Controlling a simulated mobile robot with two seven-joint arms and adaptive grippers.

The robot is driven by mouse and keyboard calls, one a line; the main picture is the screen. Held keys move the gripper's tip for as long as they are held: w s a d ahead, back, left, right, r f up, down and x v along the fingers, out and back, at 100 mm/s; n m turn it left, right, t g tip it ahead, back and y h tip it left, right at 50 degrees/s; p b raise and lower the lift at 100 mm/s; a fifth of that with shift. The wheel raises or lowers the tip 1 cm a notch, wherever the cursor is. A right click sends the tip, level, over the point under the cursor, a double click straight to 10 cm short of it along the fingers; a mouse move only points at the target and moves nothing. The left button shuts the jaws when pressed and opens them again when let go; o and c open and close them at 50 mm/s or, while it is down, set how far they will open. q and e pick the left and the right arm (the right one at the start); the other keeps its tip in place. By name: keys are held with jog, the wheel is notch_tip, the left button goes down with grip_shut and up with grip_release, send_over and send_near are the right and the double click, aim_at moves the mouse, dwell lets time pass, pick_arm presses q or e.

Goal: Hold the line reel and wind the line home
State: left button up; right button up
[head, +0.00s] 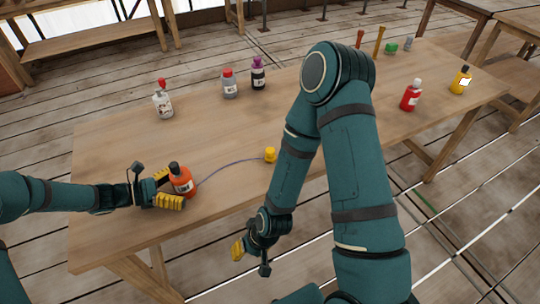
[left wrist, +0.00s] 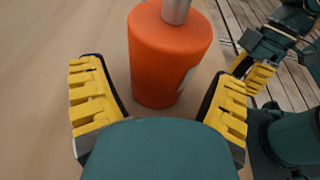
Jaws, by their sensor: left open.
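An orange reel body (head: 182,182), bottle-shaped with a dark top and pale label, stands upright near the table's front left. A thin bluish line (head: 225,165) curves from it across the wood to a small yellow piece (head: 270,155). My left gripper (head: 175,189) is open, with its yellow fingers on either side of the orange body. In the left wrist view the orange body (left wrist: 168,55) stands between the spread fingers, with visible gaps beside it. My right gripper (head: 243,249) hangs low beyond the table's front edge; its finger gap is unclear.
The wooden table (head: 120,215) also carries a white bottle with red top (head: 163,103), grey bottle (head: 229,86), black bottle (head: 258,78), red bottle (head: 411,97) and yellow bottle (head: 460,82). My right arm hides part of the table's middle. Wood around the line is clear.

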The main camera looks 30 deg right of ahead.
pick_arm(q)
jog(key=shift+d+f, duration=0.1)
jog(key=shift+d, duration=0.2)
jog(key=c, duration=0.9)
jog(key=shift+o, duration=0.2)
dwell(0.5)
